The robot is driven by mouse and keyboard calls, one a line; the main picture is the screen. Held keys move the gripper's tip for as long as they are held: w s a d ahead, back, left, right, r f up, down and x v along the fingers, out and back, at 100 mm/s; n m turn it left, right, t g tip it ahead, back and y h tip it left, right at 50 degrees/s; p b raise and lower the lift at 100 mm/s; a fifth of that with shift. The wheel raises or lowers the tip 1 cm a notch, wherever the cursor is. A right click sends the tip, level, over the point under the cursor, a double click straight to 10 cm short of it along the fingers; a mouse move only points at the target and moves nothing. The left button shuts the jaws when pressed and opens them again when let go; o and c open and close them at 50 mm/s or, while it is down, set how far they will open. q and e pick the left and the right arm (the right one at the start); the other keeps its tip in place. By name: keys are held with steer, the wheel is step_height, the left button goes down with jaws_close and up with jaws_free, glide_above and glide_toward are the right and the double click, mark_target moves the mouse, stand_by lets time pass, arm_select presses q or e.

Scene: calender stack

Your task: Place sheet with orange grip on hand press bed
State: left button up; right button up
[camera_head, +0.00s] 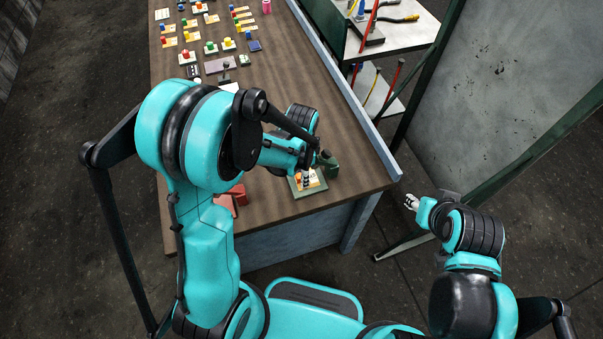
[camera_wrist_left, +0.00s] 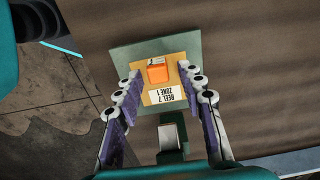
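The sheet (camera_wrist_left: 182,75) is a tan-yellow plate with an orange block grip (camera_wrist_left: 157,73) and a white label reading "REEL 7 ZONE 1", upside down in the left wrist view. It lies on the green hand press bed (camera_wrist_left: 128,54), whose rim shows around it. In the head view the bed (camera_head: 309,191) is at the table's near right corner. My left gripper (camera_wrist_left: 160,84) is open above the sheet, its fingers apart on either side, not closed on the grip. My right gripper (camera_head: 411,201) is off the table at the right; its fingers are too small to judge.
A green upright part (camera_wrist_left: 171,134) stands beside the bed. Several sheets with coloured grips fill the table's far end. A shelf with tools (camera_head: 400,35) and a grey panel (camera_head: 510,90) stand right.

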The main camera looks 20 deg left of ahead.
arm_select(q)
step_height(320, 180, up, 11)
steer(key=p, duration=0.3)
steer(key=s+a+r+n+t, duration=0.4)
steer(key=s+r+n+t, duration=0.3)
steer(key=s+r+n, duration=0.3)
steer(key=shift+s+a+n, duration=0.15)
steer(key=shift+a+n, duration=0.2)
steer(key=shift+n, duration=0.25)
steer(key=shift+r, duration=0.1)
step_height(320, 180, down, 9)
steer(key=b, duration=0.8)
steer(key=shift+r, duration=0.2)
